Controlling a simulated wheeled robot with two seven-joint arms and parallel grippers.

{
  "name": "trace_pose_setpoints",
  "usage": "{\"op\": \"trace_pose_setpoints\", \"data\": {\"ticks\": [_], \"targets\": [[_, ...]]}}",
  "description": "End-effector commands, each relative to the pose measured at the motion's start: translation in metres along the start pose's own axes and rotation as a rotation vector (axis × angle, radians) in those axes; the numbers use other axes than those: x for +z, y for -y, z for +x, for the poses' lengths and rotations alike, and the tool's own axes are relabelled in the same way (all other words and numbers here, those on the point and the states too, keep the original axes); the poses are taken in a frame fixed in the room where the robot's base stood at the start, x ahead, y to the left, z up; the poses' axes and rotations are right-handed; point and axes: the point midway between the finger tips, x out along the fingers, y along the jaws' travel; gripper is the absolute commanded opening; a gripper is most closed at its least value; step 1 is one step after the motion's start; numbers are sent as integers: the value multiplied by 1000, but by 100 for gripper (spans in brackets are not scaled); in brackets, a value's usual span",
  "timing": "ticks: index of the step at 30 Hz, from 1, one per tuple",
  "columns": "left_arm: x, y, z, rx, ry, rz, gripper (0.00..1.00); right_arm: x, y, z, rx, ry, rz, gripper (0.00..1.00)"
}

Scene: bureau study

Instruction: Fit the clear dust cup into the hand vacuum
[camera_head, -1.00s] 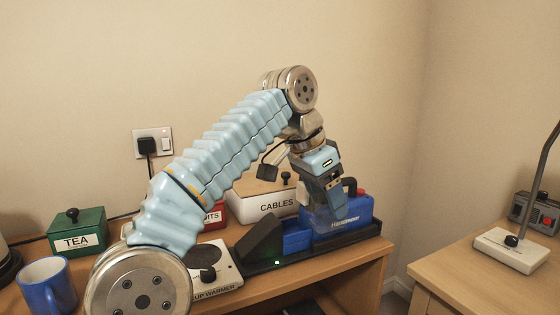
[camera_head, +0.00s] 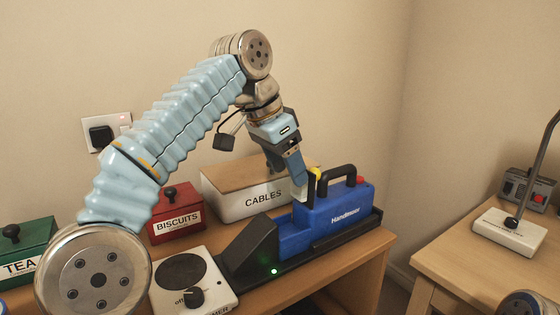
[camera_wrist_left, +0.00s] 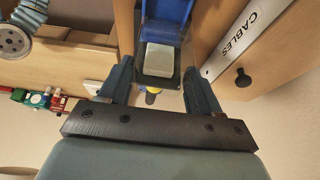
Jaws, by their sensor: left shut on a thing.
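The blue hand vacuum (camera_head: 340,217) lies in a black cradle (camera_head: 325,250) on the wooden desk, its black handle (camera_head: 337,172) on top. My left gripper (camera_head: 299,182) is at the left end of the vacuum body, pointing down. It is shut on the clear dust cup (camera_head: 301,193), mostly hidden behind the fingers, with a yellow part (camera_head: 317,174) beside it. In the left wrist view the pale cup (camera_wrist_left: 160,58) with its dark end sits between the fingers of the left gripper (camera_wrist_left: 160,72), close to the blue vacuum (camera_wrist_left: 167,14). I cannot tell whether the cup touches the vacuum.
A white CABLES box (camera_head: 238,202) stands close behind the gripper. A red BISCUITS box (camera_head: 177,215), a green TEA box (camera_head: 25,252) and a cup warmer (camera_head: 190,282) are to the left. A second desk (camera_head: 470,265) with a lamp base (camera_head: 510,237) stands right, past a gap.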

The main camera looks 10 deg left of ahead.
Motion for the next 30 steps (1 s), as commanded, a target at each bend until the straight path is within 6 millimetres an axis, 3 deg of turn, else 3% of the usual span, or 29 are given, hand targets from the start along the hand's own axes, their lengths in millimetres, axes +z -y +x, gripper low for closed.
{"op": "trace_pose_setpoints", "data": {"ticks": [18, 30], "targets": [[21, 0, 47, 0, 0, 0, 34, 0, -4, 10, 1, -1, 1, 43], [23, 0, 53, 0, 0, 0, 34, 0, -5, 11, 1, -1, 2, 43]]}}
